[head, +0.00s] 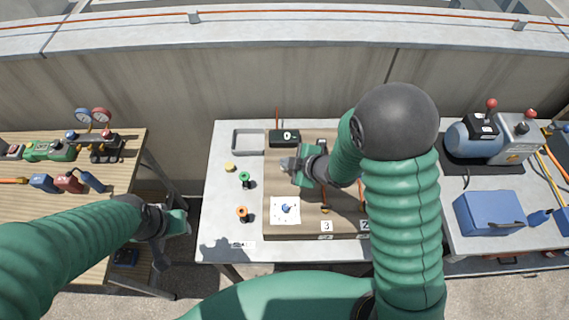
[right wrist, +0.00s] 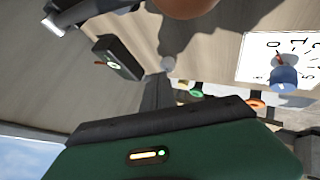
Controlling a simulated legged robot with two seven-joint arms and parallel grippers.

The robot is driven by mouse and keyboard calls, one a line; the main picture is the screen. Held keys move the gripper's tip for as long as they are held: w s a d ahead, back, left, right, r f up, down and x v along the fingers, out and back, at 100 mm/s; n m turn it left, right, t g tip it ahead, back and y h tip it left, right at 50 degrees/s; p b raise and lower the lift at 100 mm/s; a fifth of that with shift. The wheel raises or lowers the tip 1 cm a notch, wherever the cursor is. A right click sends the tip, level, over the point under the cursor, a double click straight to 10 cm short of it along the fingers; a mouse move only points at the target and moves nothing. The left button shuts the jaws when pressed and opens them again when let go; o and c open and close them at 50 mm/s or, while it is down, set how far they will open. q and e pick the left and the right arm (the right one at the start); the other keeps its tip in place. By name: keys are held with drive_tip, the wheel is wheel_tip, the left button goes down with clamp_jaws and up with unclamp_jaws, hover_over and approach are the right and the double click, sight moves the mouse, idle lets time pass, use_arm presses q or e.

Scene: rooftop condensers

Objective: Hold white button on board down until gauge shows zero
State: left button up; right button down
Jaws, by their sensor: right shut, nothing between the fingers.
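The brown board (head: 345,222) lies on the light grey bench in the middle of the head view. My right gripper (head: 287,164) is shut and empty, low over the board's left side, just below the gauge box. My left gripper (head: 178,224) hangs between the benches, away from the board.
A white dial card with a blue knob (head: 285,209) is on the board's lower left. Green (head: 244,177) and orange (head: 242,212) knobs and a grey tray (head: 248,141) are left of the board. A blue box (head: 488,214) sits on the right bench.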

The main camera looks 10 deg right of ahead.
drive_tip(key=shift+r, duration=0.55)
wheel_tip(320, 180, up, 5)
drive_tip(key=p, duration=0.5)
drive_tip(key=s+d+r+m+g+h, duration=0.2)
drive_tip(key=s+d+r+m+h, duration=0.2)
drive_tip(key=s+d+m, duration=0.35)
drive_tip(key=s+r+m+g, duration=0.1)
drive_tip(key=s+m+g, duration=0.2)
drive_tip(key=s+m, duration=0.4)
drive_tip(key=shift+s+d+r+h, duration=0.15)
drive_tip(key=shift+s+d+h, duration=0.25)
drive_tip(key=shift+s, duration=0.7)
